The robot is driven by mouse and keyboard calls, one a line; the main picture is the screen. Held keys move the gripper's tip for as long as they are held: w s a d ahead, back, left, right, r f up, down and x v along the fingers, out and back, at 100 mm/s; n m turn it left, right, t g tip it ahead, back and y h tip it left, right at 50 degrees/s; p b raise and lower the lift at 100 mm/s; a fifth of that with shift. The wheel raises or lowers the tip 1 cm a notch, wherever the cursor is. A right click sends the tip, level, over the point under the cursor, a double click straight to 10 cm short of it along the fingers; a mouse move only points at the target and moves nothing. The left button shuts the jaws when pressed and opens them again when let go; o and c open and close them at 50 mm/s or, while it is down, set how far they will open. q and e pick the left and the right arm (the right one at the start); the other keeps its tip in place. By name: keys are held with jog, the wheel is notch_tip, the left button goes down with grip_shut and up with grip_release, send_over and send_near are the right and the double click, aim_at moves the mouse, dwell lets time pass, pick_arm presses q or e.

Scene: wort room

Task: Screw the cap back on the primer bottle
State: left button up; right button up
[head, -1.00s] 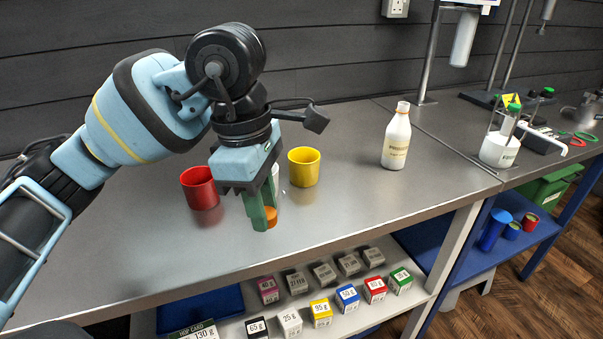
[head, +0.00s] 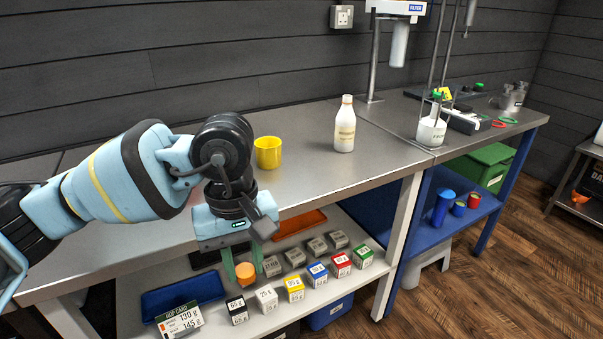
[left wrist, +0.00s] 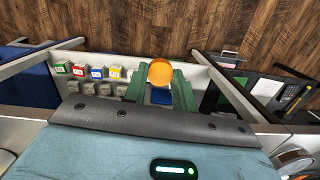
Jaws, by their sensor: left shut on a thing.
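My left gripper (head: 243,264) is shut on a round orange cap (head: 246,274), held at its green fingertips. In the head view they appear in front of the bench's front edge, over the lower shelf. The cap also shows in the left wrist view (left wrist: 160,72), between the fingertips. A white bottle (head: 345,130), apparently the primer bottle, stands upright on the bench, to the right of and behind the gripper. Its narrow neck shows no orange cap; its label is too small to read. My right gripper is not in view.
A yellow cup (head: 268,152) stands on the bench, left of the bottle. A white container (head: 431,132) stands farther right. The lower shelf holds several small labelled boxes (head: 295,290) and an orange tray (head: 300,223). The bench around the bottle is clear.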

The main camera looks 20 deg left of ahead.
pick_arm(q)
notch_tip(320, 180, down, 4)
jog(key=m, duration=0.6)
jog(key=shift+s+f, duration=0.1)
jog(key=shift+f, duration=0.15)
jog(key=shift+f+m+g+y, duration=0.3)
jog(key=shift+f+m, duration=0.35)
jog(key=shift+m, duration=0.55)
